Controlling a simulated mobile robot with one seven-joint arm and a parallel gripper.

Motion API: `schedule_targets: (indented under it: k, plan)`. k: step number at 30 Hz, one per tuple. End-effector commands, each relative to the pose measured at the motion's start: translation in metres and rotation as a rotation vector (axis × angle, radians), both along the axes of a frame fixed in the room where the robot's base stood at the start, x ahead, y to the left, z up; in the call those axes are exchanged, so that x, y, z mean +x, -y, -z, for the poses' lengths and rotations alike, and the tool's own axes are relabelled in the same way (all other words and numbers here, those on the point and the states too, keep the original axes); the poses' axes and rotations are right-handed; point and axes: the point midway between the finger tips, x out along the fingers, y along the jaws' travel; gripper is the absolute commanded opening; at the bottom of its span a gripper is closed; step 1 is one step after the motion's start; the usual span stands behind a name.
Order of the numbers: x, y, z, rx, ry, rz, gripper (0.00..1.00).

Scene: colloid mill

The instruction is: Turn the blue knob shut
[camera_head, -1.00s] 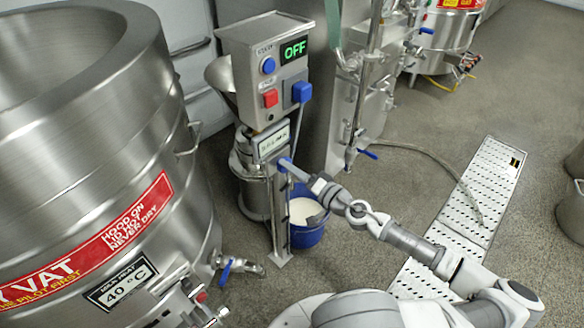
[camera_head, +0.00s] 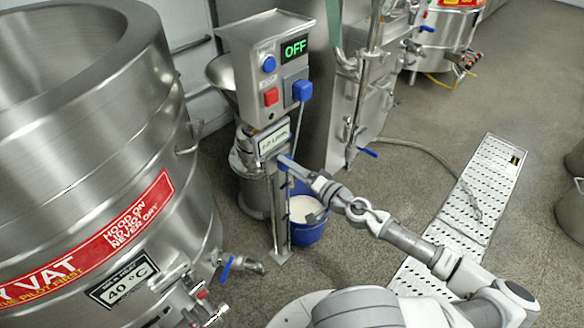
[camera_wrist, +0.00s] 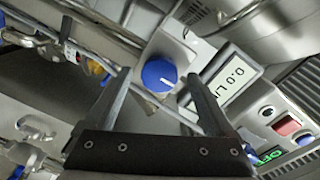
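The round blue knob (camera_wrist: 159,75) sits on a metal fitting beside a small display (camera_wrist: 225,84) that reads 0.0 in the wrist view. My gripper (camera_wrist: 158,80) is open, with one dark finger on each side of the knob in that view. A gap shows between the knob and each finger. In the head view the knob (camera_head: 285,161) is a small blue patch below the display on the mill's front post. My gripper (camera_head: 302,172) reaches it from the right and partly hides it. Whether the fingers touch it is unclear there.
The mill's control box (camera_head: 265,45) shows OFF, with a blue button, a red button and a blue plug (camera_head: 302,91). A blue bucket (camera_head: 307,234) with white contents stands below my arm. A large steel vat (camera_head: 90,150) is on the left.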

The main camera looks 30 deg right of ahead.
Motion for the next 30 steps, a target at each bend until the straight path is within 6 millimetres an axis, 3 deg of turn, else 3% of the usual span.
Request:
schedule_targets:
  k: [11,30]
  plan:
    - [-0.013,0.006,0.001,-0.002,0.000,0.003,0.89]
    - [-0.103,0.036,-0.004,-0.002,0.000,0.006,0.89]
